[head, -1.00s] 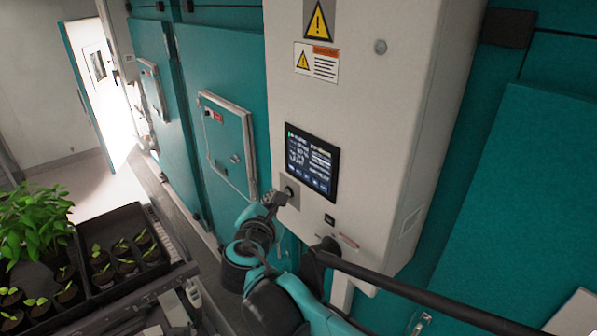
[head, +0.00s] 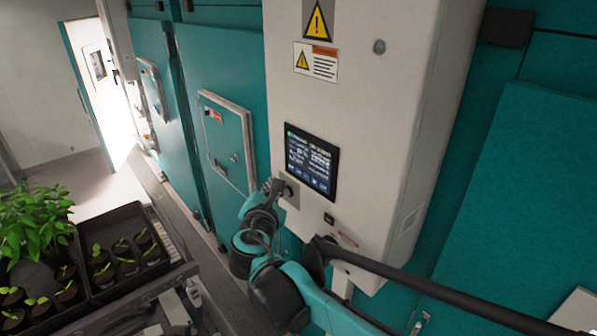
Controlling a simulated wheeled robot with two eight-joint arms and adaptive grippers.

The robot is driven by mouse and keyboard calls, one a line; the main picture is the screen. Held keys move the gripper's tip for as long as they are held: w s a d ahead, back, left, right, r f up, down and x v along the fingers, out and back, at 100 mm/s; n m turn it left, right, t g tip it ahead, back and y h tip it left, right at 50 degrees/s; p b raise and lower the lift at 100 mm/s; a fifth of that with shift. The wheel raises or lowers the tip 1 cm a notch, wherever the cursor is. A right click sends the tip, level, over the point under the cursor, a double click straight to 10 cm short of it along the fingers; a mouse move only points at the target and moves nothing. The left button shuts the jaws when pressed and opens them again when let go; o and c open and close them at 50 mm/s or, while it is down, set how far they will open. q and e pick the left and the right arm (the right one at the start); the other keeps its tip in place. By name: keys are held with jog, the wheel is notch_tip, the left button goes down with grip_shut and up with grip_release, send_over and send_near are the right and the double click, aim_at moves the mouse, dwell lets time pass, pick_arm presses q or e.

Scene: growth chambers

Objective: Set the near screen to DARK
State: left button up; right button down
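The near screen (head: 312,161) is a dark panel with white text and a blue strip of keys, set in the tall white cabinet. Its small text is too blurred to read surely. A small grey plate with a dark knob (head: 289,192) sits just under its lower left corner. My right gripper (head: 280,188) is at the left side of this knob, very close to it. I cannot tell whether the fingers touch or grip the knob. My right arm comes up from the bottom of the view. My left gripper is not in view.
A small black switch (head: 329,219) sits lower on the white cabinet (head: 380,130). A dark rail (head: 420,292) crosses the lower right. A tray of seedlings (head: 150,273) stands at the lower left. Teal chamber doors line the wall, with an open doorway at the far left.

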aim_at(294, 170)
jog(key=shift+w+d, duration=0.75)
jog(key=shift+d, duration=0.25)
jog(key=shift+w+d, duration=0.7)
jog(key=shift+d, duration=0.25)
jog(key=shift+d, duration=0.15)
jog(key=shift+w+d, duration=0.2)
jog(key=shift+w, duration=0.05)
jog(key=shift+w+d, duration=0.15)
jog(key=shift+d, duration=0.1)
dwell(0.7)
jog(key=shift+s+a, duration=0.45)
jog(key=shift+a, duration=0.15)
jog(key=s+a, duration=0.1)
jog(key=a, duration=0.1)
jog(key=s+a, duration=0.2)
jog(key=shift+b, duration=0.35)
